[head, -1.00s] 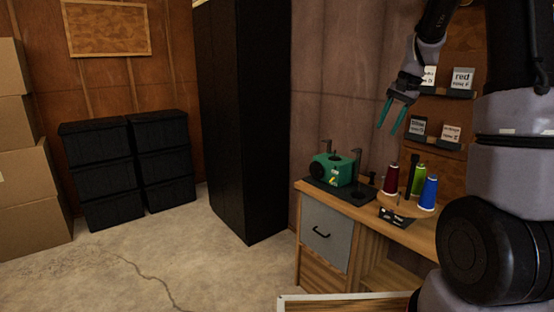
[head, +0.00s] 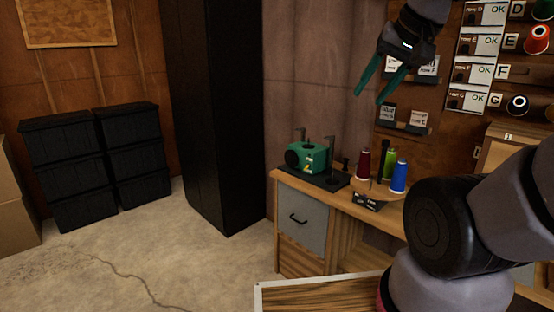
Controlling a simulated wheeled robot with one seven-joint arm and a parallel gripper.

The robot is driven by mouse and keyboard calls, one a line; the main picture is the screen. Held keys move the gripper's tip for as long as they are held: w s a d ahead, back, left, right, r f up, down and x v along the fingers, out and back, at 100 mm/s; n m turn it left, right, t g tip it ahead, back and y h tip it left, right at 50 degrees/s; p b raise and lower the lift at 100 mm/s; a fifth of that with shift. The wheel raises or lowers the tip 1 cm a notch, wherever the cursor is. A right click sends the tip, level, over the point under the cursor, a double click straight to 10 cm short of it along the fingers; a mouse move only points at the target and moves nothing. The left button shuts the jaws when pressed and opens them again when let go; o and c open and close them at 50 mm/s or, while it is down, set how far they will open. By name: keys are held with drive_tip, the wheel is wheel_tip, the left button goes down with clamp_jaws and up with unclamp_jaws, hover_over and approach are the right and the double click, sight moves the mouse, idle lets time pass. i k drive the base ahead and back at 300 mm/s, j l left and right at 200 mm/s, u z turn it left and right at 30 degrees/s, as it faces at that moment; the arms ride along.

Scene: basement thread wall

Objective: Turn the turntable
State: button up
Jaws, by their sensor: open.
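The turntable (head: 369,200) is a round wooden disc on the wooden bench, with a dark post rising from it. A dark red spool (head: 363,166), a green spool (head: 388,166) and a blue spool (head: 399,177) stand upright on it. A small dark label block (head: 366,204) sits at its front. My gripper (head: 370,97) has two green fingers pointing down and slightly left. It is open and empty, in the air above the turntable and apart from it.
A green machine (head: 315,157) on a dark base stands left of the turntable. The bench (head: 308,182) has a grey drawer. Shelves with label cards (head: 402,118) and spools on pegs line the wall. A wooden board edge (head: 330,292) is in front.

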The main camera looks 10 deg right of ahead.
sight(376, 188)
drive_tip(key=i+j+z, duration=0.3)
drive_tip(key=i, duration=0.2)
drive_tip(key=i+j+z, duration=0.3)
drive_tip(key=i, duration=0.15)
drive_tip(key=l, duration=0.1)
